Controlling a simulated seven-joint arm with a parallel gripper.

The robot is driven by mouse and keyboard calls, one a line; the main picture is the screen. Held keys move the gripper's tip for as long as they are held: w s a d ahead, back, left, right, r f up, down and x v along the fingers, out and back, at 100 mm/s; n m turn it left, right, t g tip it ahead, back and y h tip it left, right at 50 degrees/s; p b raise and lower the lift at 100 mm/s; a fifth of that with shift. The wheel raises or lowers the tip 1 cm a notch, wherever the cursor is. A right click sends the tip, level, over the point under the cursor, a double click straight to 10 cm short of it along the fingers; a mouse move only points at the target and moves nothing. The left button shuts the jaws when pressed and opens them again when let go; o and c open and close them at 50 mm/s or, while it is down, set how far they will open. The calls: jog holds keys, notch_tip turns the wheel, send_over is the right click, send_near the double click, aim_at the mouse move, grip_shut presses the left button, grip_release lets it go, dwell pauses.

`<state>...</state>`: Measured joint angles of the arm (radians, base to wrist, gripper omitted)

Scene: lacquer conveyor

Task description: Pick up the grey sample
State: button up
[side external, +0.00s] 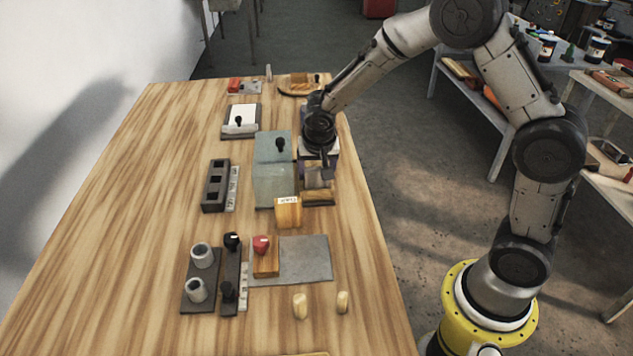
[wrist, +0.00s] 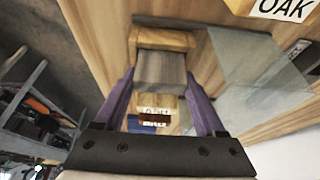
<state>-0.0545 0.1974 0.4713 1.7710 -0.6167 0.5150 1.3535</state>
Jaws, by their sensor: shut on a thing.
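The grey sample (wrist: 161,70) is a grey block between the purple fingers of my gripper (wrist: 160,82) in the wrist view. The fingers are shut on its two sides. In the side external view my gripper (side external: 318,172) points down at the right edge of the table, and the grey sample (side external: 317,180) shows only partly between the fingers. A pale wooden piece (wrist: 165,40) lies right beside the sample in the wrist view. I cannot tell whether the sample is lifted clear of what is under it.
A wooden block labelled OAK (side external: 288,212) stands close to the gripper, front left. Greenish glass plates (side external: 274,185) lie to the left. The table's left side (side external: 130,210) is clear.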

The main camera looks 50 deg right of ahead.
jog(key=shift+r, duration=0.1)
notch_tip(320, 180, up, 28)
jog(key=s+a+f, duration=0.1)
jog(key=s+f, duration=0.7)
jog(key=s, duration=0.5)
jog(key=s+a+f, duration=0.2)
jog(key=s+f, duration=0.6)
jog(key=s, duration=0.4)
jog(key=shift+w+d+f, duration=0.15)
jog(key=shift+w+f, duration=1.95)
jog(key=shift+w, duration=0.2)
jog(key=shift+w+d+f, duration=0.1)
jog(key=shift+w+f, duration=1.95)
jog(key=shift+w, duration=0.2)
jog(key=shift+w+d+f, duration=0.15)
jog(key=shift+w+f, duration=1.95)
jog(key=shift+w, duration=0.2)
